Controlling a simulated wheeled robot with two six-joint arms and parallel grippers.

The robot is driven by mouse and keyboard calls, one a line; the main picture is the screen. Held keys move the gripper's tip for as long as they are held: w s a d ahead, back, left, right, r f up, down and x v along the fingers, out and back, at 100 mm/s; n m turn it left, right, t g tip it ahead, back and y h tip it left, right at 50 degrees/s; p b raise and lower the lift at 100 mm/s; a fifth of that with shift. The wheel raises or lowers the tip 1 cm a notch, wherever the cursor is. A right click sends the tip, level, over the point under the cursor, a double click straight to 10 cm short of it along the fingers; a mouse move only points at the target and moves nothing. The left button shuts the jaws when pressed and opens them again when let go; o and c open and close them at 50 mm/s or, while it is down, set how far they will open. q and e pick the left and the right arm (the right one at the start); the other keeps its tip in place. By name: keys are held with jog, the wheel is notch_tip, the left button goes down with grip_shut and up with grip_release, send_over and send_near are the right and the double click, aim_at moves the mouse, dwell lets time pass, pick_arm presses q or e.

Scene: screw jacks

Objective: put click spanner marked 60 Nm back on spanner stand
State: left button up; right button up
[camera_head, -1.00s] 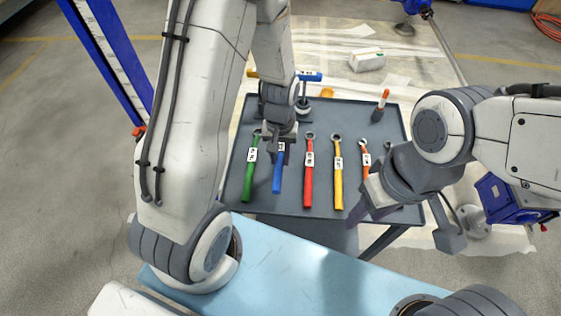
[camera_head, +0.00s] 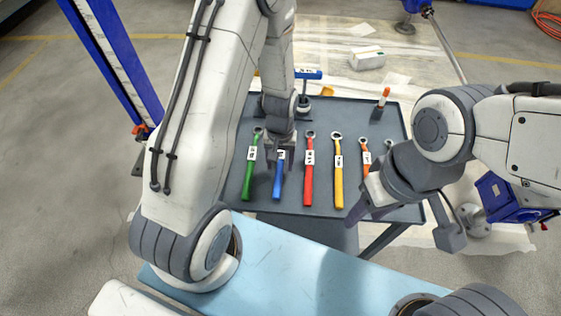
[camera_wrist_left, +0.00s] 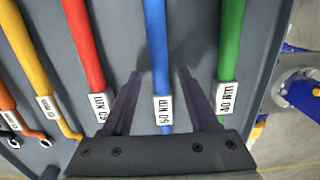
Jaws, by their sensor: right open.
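Several coloured click spanners lie side by side on a dark grey tray table. The red spanner (camera_head: 309,175) has a label that seems to read 60 Nm in the left wrist view (camera_wrist_left: 100,101). The blue spanner (camera_head: 278,180) seems marked 50 and the green spanner (camera_head: 249,175) 40. My left gripper (camera_wrist_left: 160,78) is open, its fingers either side of the blue handle; contact cannot be told. My right gripper (camera_head: 408,220) is open and empty by the tray's front right. A dark rack (camera_head: 300,119), possibly the spanner stand, is partly hidden behind my left arm.
A yellow spanner (camera_head: 338,180) and orange spanner (camera_head: 366,158) lie right of the red one. An orange-handled tool (camera_head: 381,103) stands upright at the tray's back right. A blue T-handled tool (camera_head: 308,74) stands at the back, partly hidden. A white box (camera_head: 366,61) lies beyond.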

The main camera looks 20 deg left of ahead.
aim_at(280, 164)
pick_arm(q)
jog(key=shift+r, duration=0.1)
jog(key=shift+r, duration=0.25)
notch_tip(280, 164, up, 11)
jog(key=p, duration=0.1)
jog(key=s+d+r+m, duration=0.5)
jog(key=s+d, duration=0.1)
jog(key=s, duration=0.3)
jog(key=s+d+r+m, duration=0.5)
jog(key=s+d+r, duration=0.1)
jog(key=s, duration=0.2)
jog(key=shift+s+d+r+m+t+h, duration=0.25)
jog(key=shift+s+r+m+t+h, duration=0.05)
jog(key=shift+s+h, duration=0.1)
notch_tip(280, 164, up, 3)
jog(key=p, duration=0.3)
jog(key=shift+w+r, duration=0.1)
